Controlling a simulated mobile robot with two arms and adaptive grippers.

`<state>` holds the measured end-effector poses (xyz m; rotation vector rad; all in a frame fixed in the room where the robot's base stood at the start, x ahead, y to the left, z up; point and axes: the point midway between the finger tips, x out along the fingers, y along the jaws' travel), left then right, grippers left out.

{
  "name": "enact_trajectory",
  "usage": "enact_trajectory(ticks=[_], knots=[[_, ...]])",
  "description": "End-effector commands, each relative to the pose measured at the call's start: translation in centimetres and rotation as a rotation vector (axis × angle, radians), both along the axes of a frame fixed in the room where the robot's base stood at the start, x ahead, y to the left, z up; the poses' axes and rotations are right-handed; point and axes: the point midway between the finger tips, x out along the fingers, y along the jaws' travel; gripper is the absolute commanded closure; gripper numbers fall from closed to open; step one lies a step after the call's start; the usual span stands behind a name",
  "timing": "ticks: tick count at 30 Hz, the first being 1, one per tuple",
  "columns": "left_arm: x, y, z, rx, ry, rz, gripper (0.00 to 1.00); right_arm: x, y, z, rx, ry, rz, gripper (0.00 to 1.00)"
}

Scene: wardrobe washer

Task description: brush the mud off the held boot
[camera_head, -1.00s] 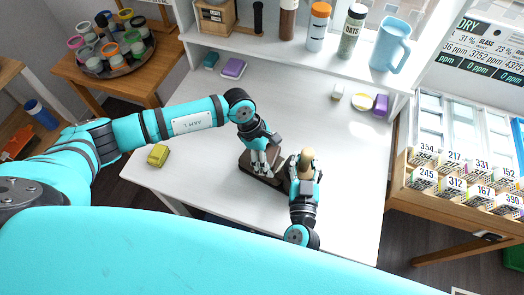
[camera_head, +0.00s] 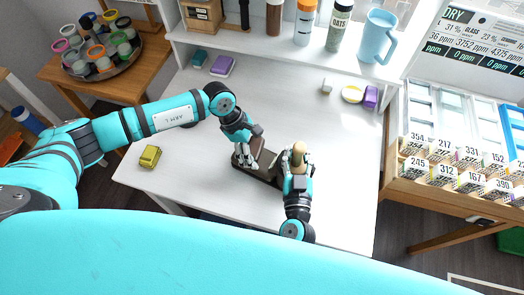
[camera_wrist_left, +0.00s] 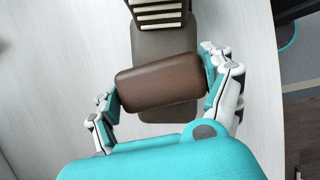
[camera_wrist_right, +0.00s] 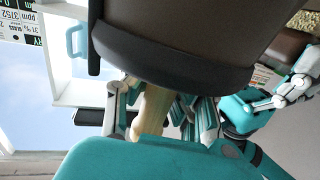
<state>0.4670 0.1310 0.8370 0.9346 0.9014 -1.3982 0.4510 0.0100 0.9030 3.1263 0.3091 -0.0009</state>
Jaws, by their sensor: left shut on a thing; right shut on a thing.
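The dark brown boot (camera_head: 262,178) is held above the white table, its toe to the left; pale lace bars (camera_wrist_left: 160,12) show on it in the left wrist view. My right gripper (camera_head: 298,165) is shut on a beige wooden piece (camera_wrist_right: 150,108) at the boot's shaft (camera_wrist_right: 180,35). My left gripper (camera_head: 246,160) is shut on a brown rounded brush (camera_wrist_left: 160,80), which lies across the front of the boot. Whether its bristles touch the leather is hidden. I cannot make out any mud patches.
A yellow block (camera_head: 149,156) sits at the table's left edge. Bottles and a blue jug (camera_head: 378,36) stand on the shelf.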

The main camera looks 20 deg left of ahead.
Motion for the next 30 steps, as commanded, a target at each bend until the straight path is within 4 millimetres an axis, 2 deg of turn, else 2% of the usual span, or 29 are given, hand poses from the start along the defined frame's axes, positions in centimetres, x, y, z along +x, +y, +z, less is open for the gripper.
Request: enact_trajectory(ticks=[16,18,20,30], knots=[[1.2,5.0,-0.1,0.004,0.001,0.004,0.56,0.1,-0.1,0.1,-0.001,-0.002,-0.002,1.0],[1.2,4.8,0.4,0.001,0.0,0.001,0.56,0.1,-0.1,0.1,-0.001,-0.002,-0.002,1.0],[1.2,4.9,2.2,0.001,-0.004,-0.003,0.56,0.1,-0.1,0.1,-0.001,-0.002,-0.002,1.0],[1.2,4.8,5.0,0.001,-0.001,-0.001,0.56,0.0,0.0,0.1,-0.001,-0.002,-0.001,1.0]])
